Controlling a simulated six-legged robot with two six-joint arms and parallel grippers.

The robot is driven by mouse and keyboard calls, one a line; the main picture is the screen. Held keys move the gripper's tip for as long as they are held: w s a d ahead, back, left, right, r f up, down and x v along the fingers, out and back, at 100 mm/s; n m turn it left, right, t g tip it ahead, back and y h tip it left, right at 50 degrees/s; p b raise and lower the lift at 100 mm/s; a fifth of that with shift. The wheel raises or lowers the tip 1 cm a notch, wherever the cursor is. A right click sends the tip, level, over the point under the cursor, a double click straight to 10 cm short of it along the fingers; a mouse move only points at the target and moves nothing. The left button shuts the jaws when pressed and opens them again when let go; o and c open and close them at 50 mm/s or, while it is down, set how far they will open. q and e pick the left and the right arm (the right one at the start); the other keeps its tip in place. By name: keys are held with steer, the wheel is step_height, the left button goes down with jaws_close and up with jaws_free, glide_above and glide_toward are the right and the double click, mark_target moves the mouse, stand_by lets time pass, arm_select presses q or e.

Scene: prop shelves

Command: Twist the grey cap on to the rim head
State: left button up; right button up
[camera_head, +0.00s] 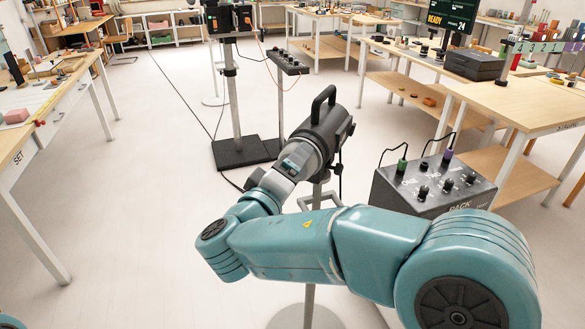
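A dark grey lamp head (328,128) with a black carrying handle stands on a pole just beyond my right gripper; it appears to be the rim head. My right arm reaches in from the right, and my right gripper (298,158) is up against the near-left side of this head. Its fingertips are too small and covered to tell whether they are open or shut. I cannot make out the grey cap as a separate thing; it may be hidden at the gripper. My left gripper is out of view.
A dark control box (432,187) labelled PACK, with knobs and cables, stands right of the head. Another stand with a black base (245,151) is behind. Tables line the left (40,110) and right (540,104).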

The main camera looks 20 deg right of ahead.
steer(key=shift+w+d+b, duration=0.2)
steer(key=shift+d+b, duration=0.05)
steer(key=shift+b, duration=0.4)
stand_by(1.0)
steer(key=shift+f+m+b, duration=0.15)
steer(key=shift+m+b, duration=0.15)
steer(key=shift+b, duration=0.5)
steer(key=shift+m+b, duration=1)
steer(key=shift+b, duration=1.3)
